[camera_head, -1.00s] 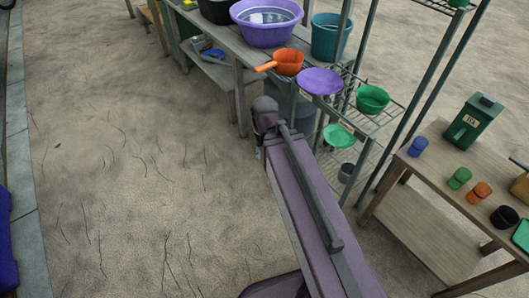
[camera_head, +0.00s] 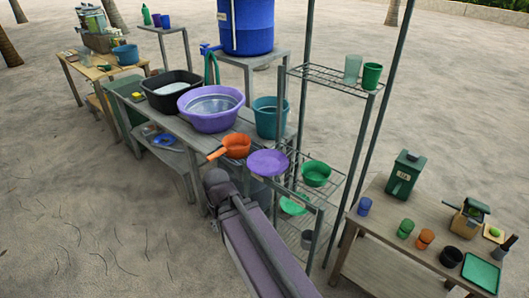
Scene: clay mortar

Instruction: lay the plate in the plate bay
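A round purple plate (camera_head: 268,163) shows flat, or nearly so, at the left end of the wire rack's (camera_head: 337,180) middle shelf. I cannot tell whether it rests fully on the wires. A green bowl (camera_head: 316,173) sits to its right on that shelf. A green plate or shallow dish (camera_head: 292,206) is lower in the rack. No bay label is readable, so I cannot tell which bay is the plate bay. My arm rises from the bottom to a joint left of the plate; my gripper is hidden behind it.
A table at right holds a green canister (camera_head: 404,175), cups and a green tray (camera_head: 481,272). Sandy ground at left is open.

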